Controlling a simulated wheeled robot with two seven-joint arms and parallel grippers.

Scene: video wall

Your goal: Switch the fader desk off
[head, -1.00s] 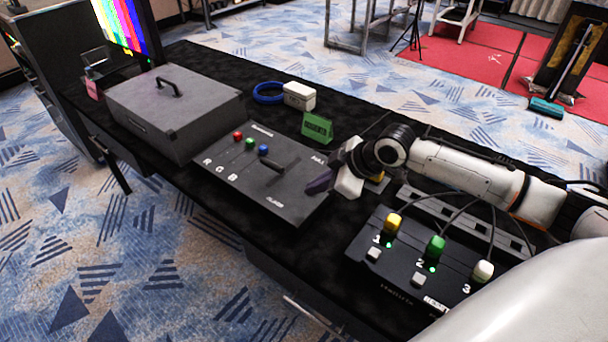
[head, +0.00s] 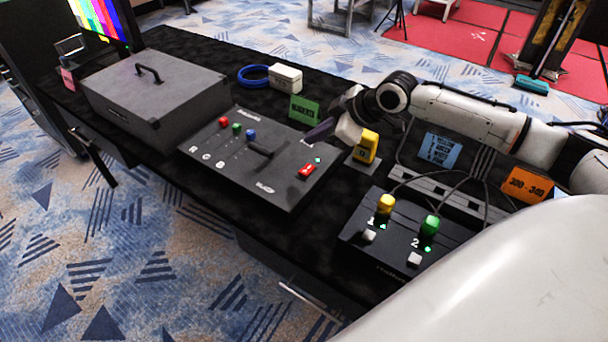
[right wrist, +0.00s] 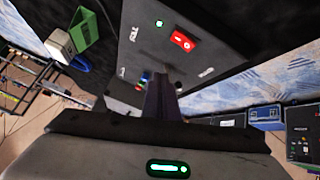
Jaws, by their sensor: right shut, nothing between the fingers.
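The fader desk (head: 265,165) is a dark grey sloped panel with red, green and blue fader knobs and a black lever. Its red rocker switch (head: 306,171) is near the right end, with a small light (head: 317,160) beside it. The switch (right wrist: 183,41) shows white marks in the right wrist view, and the light (right wrist: 159,23) glows green there. My right gripper (head: 318,132) is shut and empty, above the desk's far right edge, apart from the switch. Its dark fingers (right wrist: 160,98) point toward the desk in the wrist view. My left gripper is not in view.
A button box (head: 400,240) with yellow and green knobs stands at the front right. A grey case (head: 155,95) stands left of the desk.

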